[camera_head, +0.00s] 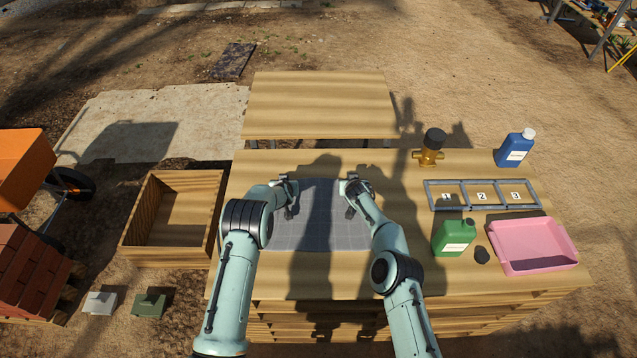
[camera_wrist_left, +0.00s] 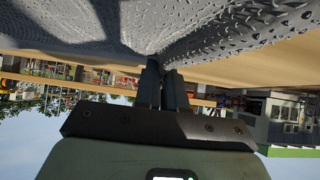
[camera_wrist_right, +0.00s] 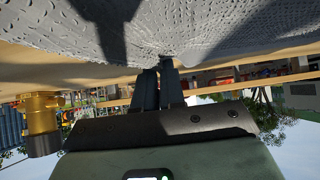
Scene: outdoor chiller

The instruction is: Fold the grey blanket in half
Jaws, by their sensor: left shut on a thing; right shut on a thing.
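The grey blanket (camera_head: 320,230) lies spread on the wooden table between my two arms, partly in their shadow. My left gripper (camera_head: 291,184) is at its far left corner, and my right gripper (camera_head: 350,183) is at its far right corner. In the left wrist view the left fingers (camera_wrist_left: 162,85) are shut on the blanket's edge (camera_wrist_left: 150,35), which bunches at the fingertips. In the right wrist view the right fingers (camera_wrist_right: 158,85) are likewise shut on the blanket's edge (camera_wrist_right: 190,45). The forearms hide parts of the blanket's sides in the head view.
Right of the blanket stand a green jug (camera_head: 453,238), a black cap (camera_head: 481,255), a pink tray (camera_head: 532,246), a numbered grey frame (camera_head: 482,209), a brass valve (camera_head: 430,152) and a blue bottle (camera_head: 514,149). An open wooden crate (camera_head: 130,235) stands left. Bare tabletop lies beyond the blanket.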

